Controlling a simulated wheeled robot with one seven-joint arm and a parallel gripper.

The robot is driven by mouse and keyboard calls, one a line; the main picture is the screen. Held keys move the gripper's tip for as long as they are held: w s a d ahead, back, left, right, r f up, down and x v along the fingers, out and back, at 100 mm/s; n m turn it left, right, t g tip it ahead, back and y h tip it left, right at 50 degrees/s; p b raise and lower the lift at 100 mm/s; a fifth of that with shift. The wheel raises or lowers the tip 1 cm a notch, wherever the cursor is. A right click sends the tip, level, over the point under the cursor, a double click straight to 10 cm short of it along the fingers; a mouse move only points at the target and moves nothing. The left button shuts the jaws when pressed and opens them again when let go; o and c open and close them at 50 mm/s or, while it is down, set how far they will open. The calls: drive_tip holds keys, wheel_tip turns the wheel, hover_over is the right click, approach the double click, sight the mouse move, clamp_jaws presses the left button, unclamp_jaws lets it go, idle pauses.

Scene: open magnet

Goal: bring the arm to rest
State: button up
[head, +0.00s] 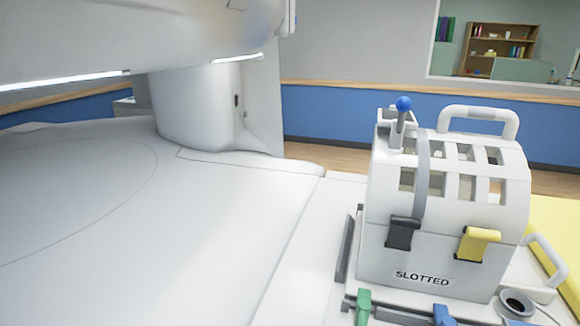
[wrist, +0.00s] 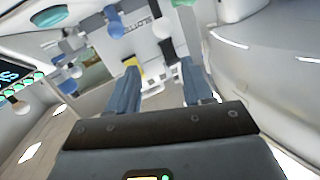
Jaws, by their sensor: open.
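My gripper (wrist: 158,68) shows only in the wrist view. Its two blue-grey fingers stand well apart, and I see nothing held between them. The wrist view is tilted, and the white housing (wrist: 140,38) with dark lettering lies beyond the fingertips, apart from them as far as I can tell. No part of my arm or gripper shows clearly in the head view.
The wide white magnet surface (head: 90,230) at left is bare. A white upper body (head: 130,40) overhangs it on a column (head: 195,108).

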drive_tip(key=s+d+f+n+g, duration=0.1)
drive_tip(key=s+d, duration=0.1)
drive_tip(key=s, duration=0.6)
drive_tip(key=s+d+f+n+g, duration=0.1)
drive_tip(key=s+d, duration=0.1)
drive_tip(key=s, duration=0.6)
drive_tip(key=shift+n+y, duration=0.4)
drive_tip(key=shift+s+f, duration=0.1)
idle(0.7)
